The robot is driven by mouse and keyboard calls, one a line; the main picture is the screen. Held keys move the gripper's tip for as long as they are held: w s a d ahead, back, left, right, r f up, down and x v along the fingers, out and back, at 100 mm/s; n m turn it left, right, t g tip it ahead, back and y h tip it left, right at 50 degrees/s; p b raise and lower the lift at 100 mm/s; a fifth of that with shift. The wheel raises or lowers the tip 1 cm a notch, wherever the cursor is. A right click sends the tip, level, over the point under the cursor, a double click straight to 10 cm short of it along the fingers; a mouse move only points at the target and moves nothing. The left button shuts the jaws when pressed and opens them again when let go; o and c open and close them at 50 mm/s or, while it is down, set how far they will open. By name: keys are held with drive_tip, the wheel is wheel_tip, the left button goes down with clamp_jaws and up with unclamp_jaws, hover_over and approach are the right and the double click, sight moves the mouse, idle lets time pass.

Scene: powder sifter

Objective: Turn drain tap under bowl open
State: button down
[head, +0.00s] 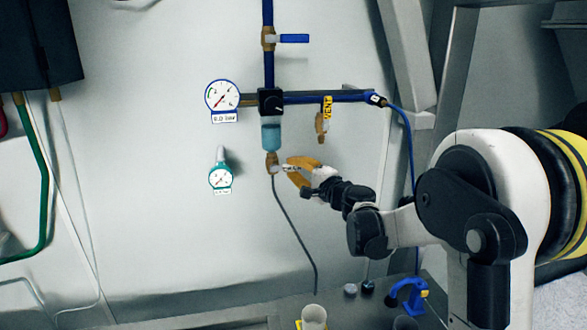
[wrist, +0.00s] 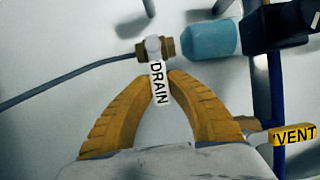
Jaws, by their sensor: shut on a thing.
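The drain tap (head: 271,162) is a small brass fitting under the blue-tinted bowl (head: 271,137) on the wall. In the wrist view the tap body (wrist: 153,48) lies beside the bowl (wrist: 210,39), with a white handle labelled DRAIN (wrist: 159,84). My gripper (head: 290,167) reaches the tap from the right. In the wrist view its yellow fingers (wrist: 161,88) close on the DRAIN handle from both sides. The handle sticks out sideways from the tap body, towards my gripper. The exact finger contact is small and partly hard to see.
A yellow VENT tag (head: 327,107) hangs with a brass valve right of the bowl. A blue-handled valve (head: 293,38) sits above on the pipe. Gauges (head: 222,96) are to the left. A dark hose (head: 297,227) runs down from the tap. A cup (head: 314,317) stands on the bench below.

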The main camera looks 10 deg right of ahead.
sight(288, 165)
drive_tip(key=shift+r, duration=0.15)
drive_tip(key=r+n+p, duration=0.1)
drive_tip(key=r+n+g+h+p, duration=0.1)
drive_tip(key=n+p, duration=0.1)
drive_tip(key=shift+a+p, duration=0.2)
drive_tip(key=shift+p, duration=0.1)
drive_tip(key=n+p, duration=0.1)
drive_tip(key=r+n+h+p, duration=0.1)
drive_tip(key=shift+a+r+n+g, duration=0.1)
drive_tip(key=shift+a+n+g, duration=0.2)
drive_tip(key=shift+g, duration=0.1)
drive_tip(key=shift+a+r+n+h+p, duration=0.35)
drive_tip(key=shift+n+p, duration=0.25)
drive_tip(key=shift+n, duration=0.2)
drive_tip(key=shift+f+g, duration=0.1)
drive_tip(key=shift+g, duration=0.2)
drive_tip(key=c, duration=1.3)
unclamp_jaws()
drive_tip(key=shift+f, duration=0.1)
